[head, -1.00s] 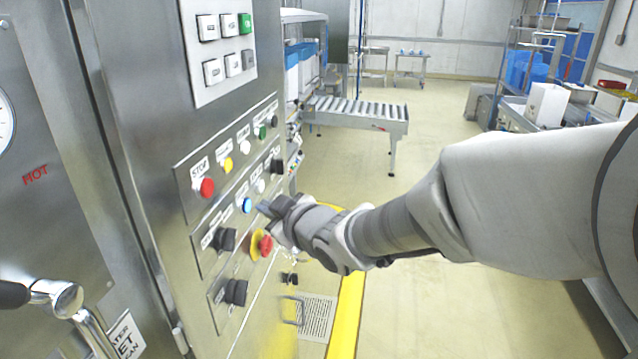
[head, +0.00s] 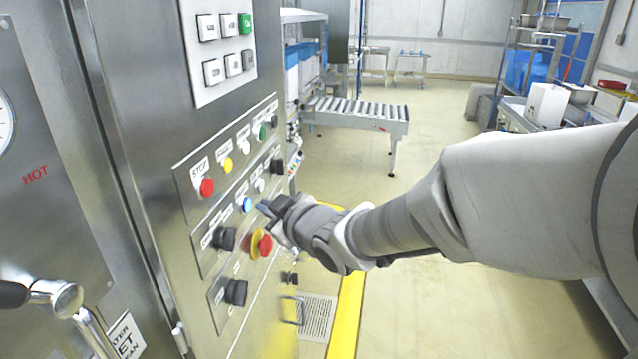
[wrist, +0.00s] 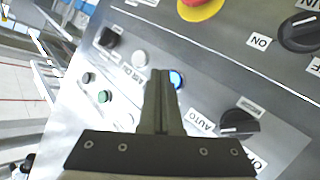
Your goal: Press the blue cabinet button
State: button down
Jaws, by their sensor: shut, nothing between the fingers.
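The blue button (head: 246,205) is on the steel cabinet's control panel, in the row below the red stop button. In the wrist view the blue button (wrist: 177,79) shows just right of my fingertips, partly hidden by them. My gripper (head: 264,209) is shut and empty, its fingers pointing at the panel just right of the blue button in the head view. In the wrist view the shut fingers (wrist: 161,76) stand before the panel. I cannot tell whether the tips touch the button or panel.
The red stop button (head: 207,187) and yellow button (head: 228,165) are above. A red emergency button on a yellow ring (head: 262,243) is close below my gripper. Black knobs (head: 224,239) are nearby. A steel handle (head: 62,298) juts out at lower left. The floor to the right is open.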

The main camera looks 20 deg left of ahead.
jog(key=shift+a+f, duration=0.1)
jog(key=shift+a, duration=0.05)
jog(key=shift+s+a+b, duration=0.1)
jog(key=shift+a+b, duration=0.2)
jog(key=shift+b, duration=0.15)
jog(key=shift+a+b, duration=0.4)
jog(key=shift+b, duration=0.05)
dwell(0.4)
jog(key=shift+d+p, duration=0.4)
jog(key=shift+d, duration=0.4)
jog(key=shift+w+d+p, duration=0.2)
jog(key=shift+d+p, duration=0.4)
jog(key=shift+d, duration=0.65)
jog(key=shift+w+d+p, duration=0.15)
jog(key=shift+d+p, duration=0.4)
jog(key=shift+d, duration=0.7)
